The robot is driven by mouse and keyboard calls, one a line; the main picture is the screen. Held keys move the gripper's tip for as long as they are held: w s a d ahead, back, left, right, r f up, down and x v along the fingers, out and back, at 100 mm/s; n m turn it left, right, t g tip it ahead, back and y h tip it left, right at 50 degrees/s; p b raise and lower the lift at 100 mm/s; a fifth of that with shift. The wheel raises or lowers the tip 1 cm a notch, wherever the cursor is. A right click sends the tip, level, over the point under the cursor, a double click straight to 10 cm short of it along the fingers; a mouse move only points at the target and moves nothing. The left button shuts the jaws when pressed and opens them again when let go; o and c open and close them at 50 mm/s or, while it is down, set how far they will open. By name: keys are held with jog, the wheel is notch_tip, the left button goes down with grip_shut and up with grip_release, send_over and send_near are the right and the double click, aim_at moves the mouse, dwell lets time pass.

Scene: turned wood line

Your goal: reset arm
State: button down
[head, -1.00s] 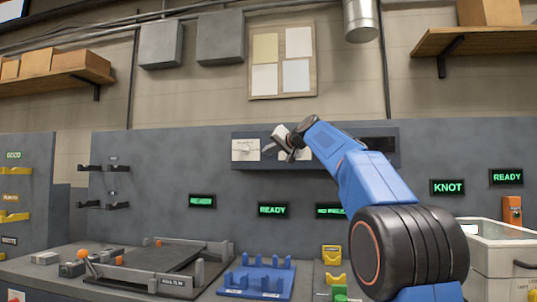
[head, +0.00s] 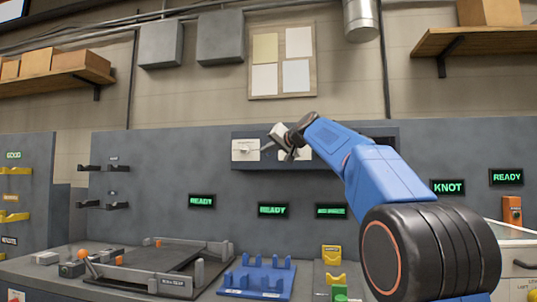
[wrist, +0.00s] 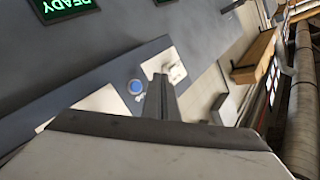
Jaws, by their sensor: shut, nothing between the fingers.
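My gripper (head: 270,151) is at the end of my blue arm, in front of the grey panel box (head: 237,160) on the back wall. Its fingers (wrist: 159,98) are closed together with nothing between them. In the head view the fingertips are beside a white plate with a small knob (head: 245,149). I cannot tell whether they touch it. My gripper and arm hide part of the panel.
Green signs (head: 272,210) hang on the wall. Space above the panel is clear.

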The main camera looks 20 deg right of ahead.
dwell(0.3)
jog(key=s+a+f+n+g, duration=0.1)
jog(key=s+a+f+g, duration=0.15)
jog(key=s+f, duration=0.4)
jog(key=s+a+f+g, duration=0.1)
jog(key=s+a+f, duration=0.35)
jog(key=f, duration=0.25)
jog(key=s+a+f+n+g+h, duration=0.1)
jog(key=s+f+g, duration=0.3)
jog(key=s+f, duration=1.6)
jog(key=s+a+f+n+g+h, duration=0.2)
jog(key=s+f+n+g, duration=0.1)
jog(key=s+f, duration=1.8)
notch_tip(320, 180, down, 5)
jog(key=shift+s+r+g, duration=0.1)
jog(key=shift+s+g, duration=0.05)
jog(key=shift+g, duration=0.2)
